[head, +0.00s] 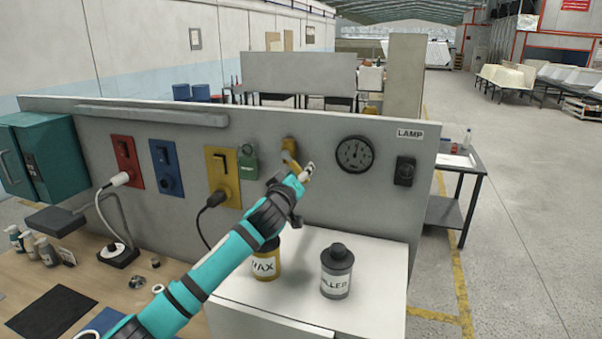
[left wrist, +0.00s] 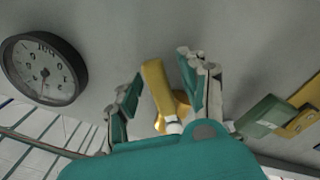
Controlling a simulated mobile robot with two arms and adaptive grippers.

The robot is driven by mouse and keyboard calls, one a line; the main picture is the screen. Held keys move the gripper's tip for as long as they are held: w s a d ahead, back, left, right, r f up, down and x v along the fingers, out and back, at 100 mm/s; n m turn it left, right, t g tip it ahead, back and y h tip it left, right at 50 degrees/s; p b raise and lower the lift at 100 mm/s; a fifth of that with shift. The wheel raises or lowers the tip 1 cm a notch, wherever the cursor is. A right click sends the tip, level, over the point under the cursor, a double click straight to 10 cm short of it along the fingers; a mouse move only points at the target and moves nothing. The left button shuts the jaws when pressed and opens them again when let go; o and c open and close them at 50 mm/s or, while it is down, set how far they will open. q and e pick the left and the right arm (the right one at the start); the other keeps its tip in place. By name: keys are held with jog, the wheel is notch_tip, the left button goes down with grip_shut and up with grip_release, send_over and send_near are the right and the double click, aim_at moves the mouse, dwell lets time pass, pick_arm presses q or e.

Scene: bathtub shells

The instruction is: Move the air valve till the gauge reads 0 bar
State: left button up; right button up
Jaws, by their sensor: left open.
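The yellow air valve (head: 289,146) is on the grey panel, left of the round dark gauge (head: 355,154). My left gripper (head: 302,174) is at the valve and partly covers its lever. In the left wrist view, the yellow valve lever (left wrist: 157,86) stands between the two spread fingers of my left gripper (left wrist: 163,78), with gaps visible on both sides. The gauge also shows at the left of that view (left wrist: 43,69); its needle reading is too small to tell. My right gripper is not in view.
A dark switch (head: 404,171) sits under the LAMP label. Below my left arm, a WAX can (head: 266,262) and a FILLER can (head: 336,272) stand on a white surface.

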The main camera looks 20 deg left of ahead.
pick_arm(q)
jog(key=shift+c, duration=0.4)
grip_shut()
